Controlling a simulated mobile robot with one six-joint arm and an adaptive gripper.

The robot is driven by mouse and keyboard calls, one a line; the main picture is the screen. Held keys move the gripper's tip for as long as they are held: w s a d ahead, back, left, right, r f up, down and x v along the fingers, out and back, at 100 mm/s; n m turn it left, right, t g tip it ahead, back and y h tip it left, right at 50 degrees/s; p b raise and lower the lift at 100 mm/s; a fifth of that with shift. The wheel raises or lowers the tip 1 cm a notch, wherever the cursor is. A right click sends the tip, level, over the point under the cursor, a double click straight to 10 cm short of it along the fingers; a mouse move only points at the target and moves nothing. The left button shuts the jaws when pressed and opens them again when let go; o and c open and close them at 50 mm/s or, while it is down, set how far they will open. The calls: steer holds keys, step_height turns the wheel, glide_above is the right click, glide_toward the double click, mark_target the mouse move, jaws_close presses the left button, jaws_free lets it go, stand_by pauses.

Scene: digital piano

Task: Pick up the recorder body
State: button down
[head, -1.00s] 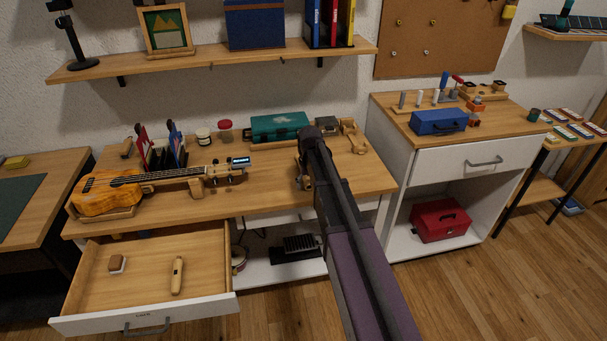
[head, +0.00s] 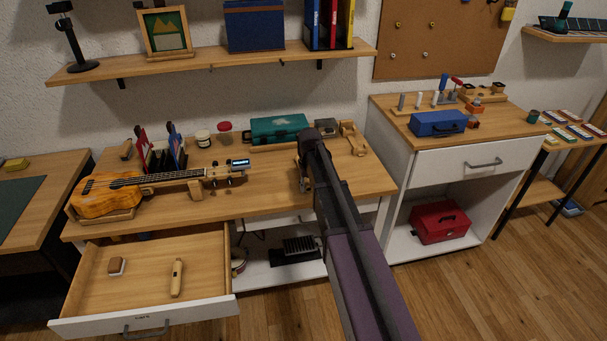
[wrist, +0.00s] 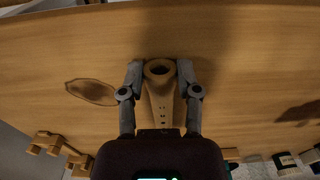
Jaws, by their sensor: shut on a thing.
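The recorder body is a pale wooden tube with a round open end and small dark holes. In the wrist view the recorder body (wrist: 162,103) lies between the two fingers of my gripper (wrist: 160,70), which are shut on it near its open end. The wooden tabletop fills the background behind it. In the head view my gripper (head: 304,182) is over the right part of the middle table, and my own arm hides most of the recorder body there. I cannot tell whether it touches the table.
A ukulele (head: 110,196) rests on supports at the left of the table (head: 265,205). A teal case (head: 279,128) stands at the back and a wooden holder (head: 353,140) at the back right. An open drawer (head: 150,270) with two small items juts out at the front left.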

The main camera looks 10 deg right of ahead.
steer(key=shift+r, duration=0.15)
step_height(320, 180, up, 4)
steer(key=p, duration=0.4)
steer(key=shift+f, duration=0.2)
steer(key=s+r+p, duration=0.1)
steer(key=s, duration=1.5)
steer(key=shift+a, duration=0.2)
steer(key=shift+s, duration=0.1)
